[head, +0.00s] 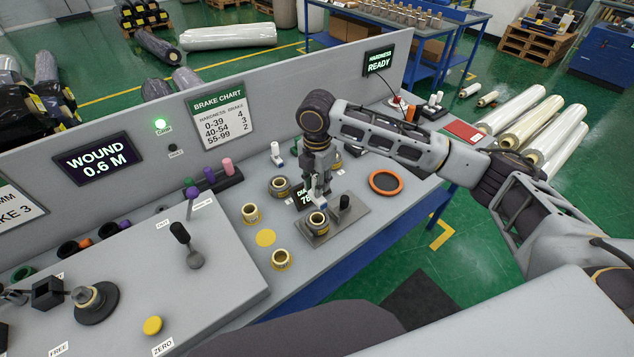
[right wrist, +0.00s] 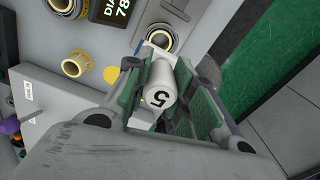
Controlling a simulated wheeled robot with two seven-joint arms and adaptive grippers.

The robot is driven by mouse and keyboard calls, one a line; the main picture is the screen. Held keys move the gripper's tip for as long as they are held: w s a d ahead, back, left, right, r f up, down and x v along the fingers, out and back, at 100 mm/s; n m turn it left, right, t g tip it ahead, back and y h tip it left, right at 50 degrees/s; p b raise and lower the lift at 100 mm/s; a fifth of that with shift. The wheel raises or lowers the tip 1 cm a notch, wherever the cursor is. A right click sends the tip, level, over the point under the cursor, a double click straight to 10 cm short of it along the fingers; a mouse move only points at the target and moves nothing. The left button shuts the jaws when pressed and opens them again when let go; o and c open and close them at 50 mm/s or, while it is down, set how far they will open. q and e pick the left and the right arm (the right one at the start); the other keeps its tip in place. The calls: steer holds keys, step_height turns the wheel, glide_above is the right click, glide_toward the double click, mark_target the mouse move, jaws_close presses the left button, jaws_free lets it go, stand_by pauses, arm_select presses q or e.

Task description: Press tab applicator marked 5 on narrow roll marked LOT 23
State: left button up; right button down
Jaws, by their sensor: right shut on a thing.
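My right gripper (head: 317,188) is shut on a white tab applicator (right wrist: 160,84) whose end reads 5 in the right wrist view. In the head view the gripper points down over a small dark roll with a yellowish core (head: 318,219) on a grey plate. The roll also shows in the right wrist view (right wrist: 162,36), just beyond the applicator's far end. I cannot tell whether the two touch. No LOT 23 marking is readable on any roll. My left gripper is not in view.
Other small rolls stand on the bench, two with yellowish cores (head: 251,213) (head: 281,259) left of the plate. A yellow disc (head: 265,238) lies between them. An orange ring (head: 385,182) lies to the right. A rack with coloured pieces (head: 212,182) stands behind, below the brake chart (head: 222,115).

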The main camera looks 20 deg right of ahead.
mark_target(317, 205)
stand_by(0.3)
steer(key=shift+r+p, duration=0.1)
steer(key=shift+p, duration=0.65)
steer(key=shift+f+b, duration=0.55)
steer(key=shift+f, duration=3.35)
steer(key=shift+f, duration=0.65)
steer(key=shift+s+f+p, duration=0.2)
steer(key=shift+f+p, duration=0.1)
steer(key=shift+p, duration=0.15)
stand_by(1.9)
